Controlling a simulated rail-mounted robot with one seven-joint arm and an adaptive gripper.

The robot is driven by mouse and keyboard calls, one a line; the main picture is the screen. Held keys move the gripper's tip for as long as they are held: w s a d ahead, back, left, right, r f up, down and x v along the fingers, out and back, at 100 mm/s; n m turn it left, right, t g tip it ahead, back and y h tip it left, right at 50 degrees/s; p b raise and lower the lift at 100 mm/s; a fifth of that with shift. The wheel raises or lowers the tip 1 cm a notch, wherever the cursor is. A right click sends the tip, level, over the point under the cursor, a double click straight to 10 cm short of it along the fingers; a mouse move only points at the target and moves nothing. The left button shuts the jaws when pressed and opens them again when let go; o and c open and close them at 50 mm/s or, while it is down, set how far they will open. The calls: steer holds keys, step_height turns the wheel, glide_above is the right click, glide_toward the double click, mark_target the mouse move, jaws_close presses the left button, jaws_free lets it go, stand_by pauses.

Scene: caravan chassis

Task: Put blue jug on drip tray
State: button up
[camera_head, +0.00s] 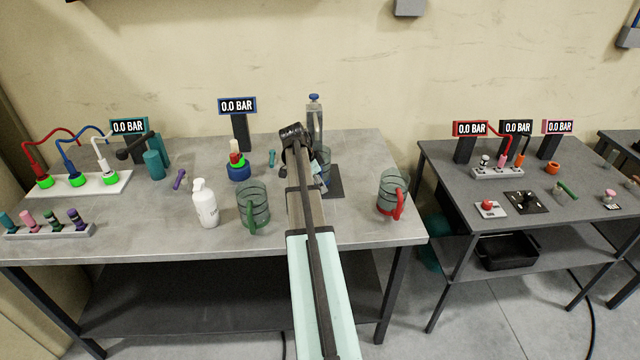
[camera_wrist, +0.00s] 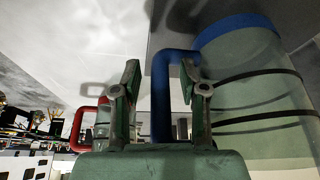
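The blue jug shows large at the right of the wrist view (camera_wrist: 255,75), clear-walled with dark bands, a blue rim and a blue handle (camera_wrist: 162,100). In the head view the jug (camera_head: 323,160) is mostly hidden behind my arm. My gripper (camera_wrist: 160,68) is open, with one finger on each side of the blue handle and visible gaps to it. In the head view my gripper is largely hidden by my arm. A dark flat plate (camera_head: 335,184), which looks like the drip tray, lies beside the jug. Whether the jug touches it cannot be told.
A red-handled jug (camera_head: 392,192) stands to the right and a green-handled jug (camera_head: 253,204) to the left. A white bottle (camera_head: 205,205) stands farther left. A blue-topped dispenser (camera_head: 314,118) is behind the jug. A second table (camera_head: 455,190) is at the right.

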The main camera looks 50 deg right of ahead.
steer(key=shift+r, duration=0.1)
steer(key=b+v, duration=0.2)
steer(key=v, duration=1)
steer(key=shift+b, duration=0.3)
